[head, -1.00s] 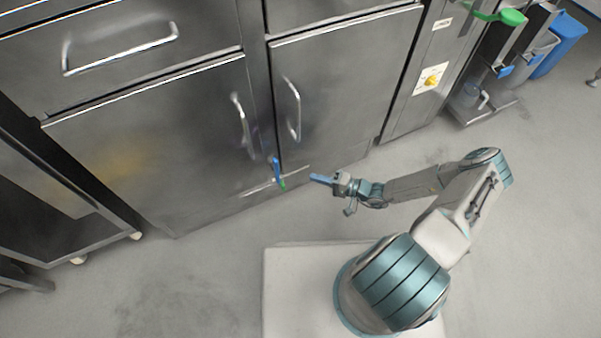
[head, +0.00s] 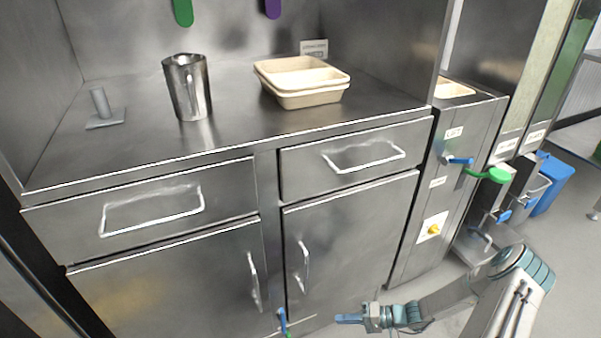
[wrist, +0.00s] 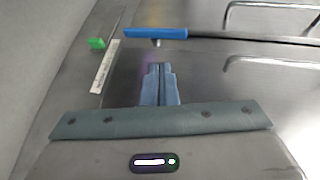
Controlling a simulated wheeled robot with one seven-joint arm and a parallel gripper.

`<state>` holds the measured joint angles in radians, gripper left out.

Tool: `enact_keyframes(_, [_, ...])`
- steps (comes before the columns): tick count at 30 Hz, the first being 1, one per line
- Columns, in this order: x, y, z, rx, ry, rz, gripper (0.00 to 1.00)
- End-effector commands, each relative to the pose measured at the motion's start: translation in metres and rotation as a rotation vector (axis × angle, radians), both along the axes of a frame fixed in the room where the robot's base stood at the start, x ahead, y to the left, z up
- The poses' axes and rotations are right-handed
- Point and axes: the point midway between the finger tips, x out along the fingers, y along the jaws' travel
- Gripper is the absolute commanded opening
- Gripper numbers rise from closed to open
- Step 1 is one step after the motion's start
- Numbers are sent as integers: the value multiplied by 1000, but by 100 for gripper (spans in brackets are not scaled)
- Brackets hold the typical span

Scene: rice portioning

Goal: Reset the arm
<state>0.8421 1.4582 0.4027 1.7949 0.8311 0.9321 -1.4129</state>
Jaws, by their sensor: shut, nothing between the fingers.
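My gripper (head: 350,319) is at the bottom of the head view, in front of the lower cabinet doors, its blue fingers pointing left. In the wrist view its two blue fingers (wrist: 159,84) are together with nothing between them. My arm reaches in from the lower right. A blue lever (head: 283,319) with a green end is just left of the fingertips in the head view. In the wrist view a blue-ended bar (wrist: 156,34) and a green piece (wrist: 97,44) lie beyond the fingers.
A steel counter (head: 240,140) holds a metal pitcher (head: 187,88), stacked beige trays (head: 302,82) and a small stand (head: 103,110). Cabinet doors and drawers have protruding handles (head: 362,157). A panel with a yellow knob (head: 433,230) and blue bins (head: 556,186) stand right.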

Motion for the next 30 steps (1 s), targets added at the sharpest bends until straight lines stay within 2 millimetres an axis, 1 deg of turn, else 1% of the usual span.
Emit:
enact_keyframes(1, [0, -3, 30, -41, 8, 43, 0])
enact_keyframes(8, [-3, -14, 117, -218, 69, 187, 0])
enact_keyframes(9, [-4, -15, 133, -250, 78, 208, 0])
enact_keyframes(11, [-6, -17, 156, -301, 91, 235, 0])
enact_keyframes(12, [-7, -18, 172, -335, 99, 252, 0])
enact_keyframes(16, [-11, -21, 223, -448, 122, 296, 0])
enact_keyframes(18, [-13, -21, 252, -509, 130, 313, 0])
enact_keyframes(20, [-16, -22, 276, -562, 137, 323, 0])
enact_keyframes(21, [-18, -22, 292, -598, 139, 328, 0])
enact_keyframes(23, [-21, -22, 316, -651, 143, 333, 0])
enact_keyframes(24, [-24, -22, 332, -685, 145, 335, 0])
enact_keyframes(29, [-35, -21, 396, -821, 142, 325, 0])
enact_keyframes(30, [-38, -20, 412, -853, 139, 319, 0])
